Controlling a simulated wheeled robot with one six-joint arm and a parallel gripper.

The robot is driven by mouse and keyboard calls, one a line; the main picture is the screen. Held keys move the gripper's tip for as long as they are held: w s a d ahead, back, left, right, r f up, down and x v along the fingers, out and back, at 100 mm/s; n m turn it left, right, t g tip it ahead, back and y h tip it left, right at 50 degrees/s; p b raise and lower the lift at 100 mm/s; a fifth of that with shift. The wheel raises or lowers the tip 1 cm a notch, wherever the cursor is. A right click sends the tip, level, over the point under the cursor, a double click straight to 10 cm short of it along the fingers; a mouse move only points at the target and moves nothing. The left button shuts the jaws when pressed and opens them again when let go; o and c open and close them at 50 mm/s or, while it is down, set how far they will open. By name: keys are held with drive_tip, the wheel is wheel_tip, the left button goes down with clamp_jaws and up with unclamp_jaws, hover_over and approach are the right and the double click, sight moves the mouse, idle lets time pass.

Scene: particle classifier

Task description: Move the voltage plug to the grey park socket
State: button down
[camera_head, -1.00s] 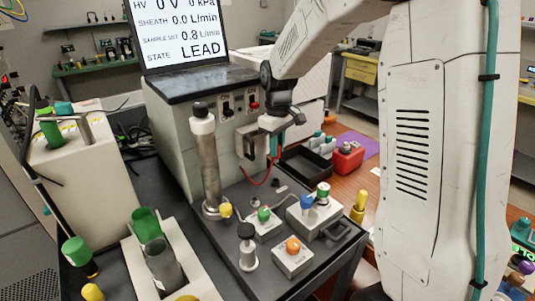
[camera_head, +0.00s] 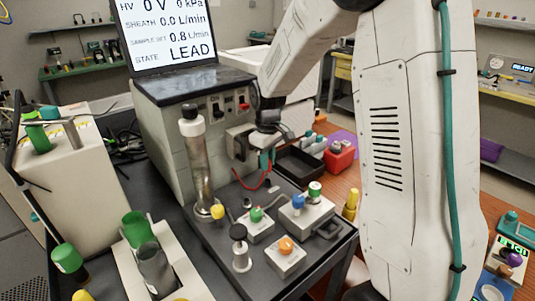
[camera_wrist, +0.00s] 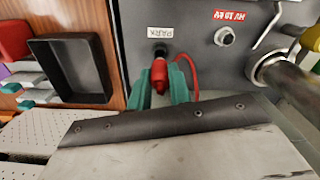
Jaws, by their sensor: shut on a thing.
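My gripper (camera_wrist: 163,84) has teal fingers shut on the red voltage plug (camera_wrist: 159,72) in the wrist view. A red cable (camera_wrist: 194,70) loops from it to the right. The plug's dark tip lines up with the dark park socket (camera_wrist: 161,50), under the white PARK label (camera_wrist: 160,32). I cannot tell whether the tip is inside it. In the head view my gripper (camera_head: 267,158) is low beside the instrument's front; the plug is mostly hidden there.
A black tray (camera_wrist: 68,68) lies left of the plug in the wrist view. A metal cylinder (camera_head: 200,160) stands left of my gripper in the head view. Blocks with coloured knobs, such as the orange one (camera_head: 286,246), stand in front. A red container (camera_head: 340,155) is at right.

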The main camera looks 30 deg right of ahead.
drive_tip(key=shift+f, duration=0.45)
drive_tip(key=shift+f, duration=1.45)
idle(1.0)
drive_tip(key=c, duration=1.2)
unclamp_jaws()
wheel_tip(320, 180, up, 8)
drive_tip(key=shift+f, duration=0.15)
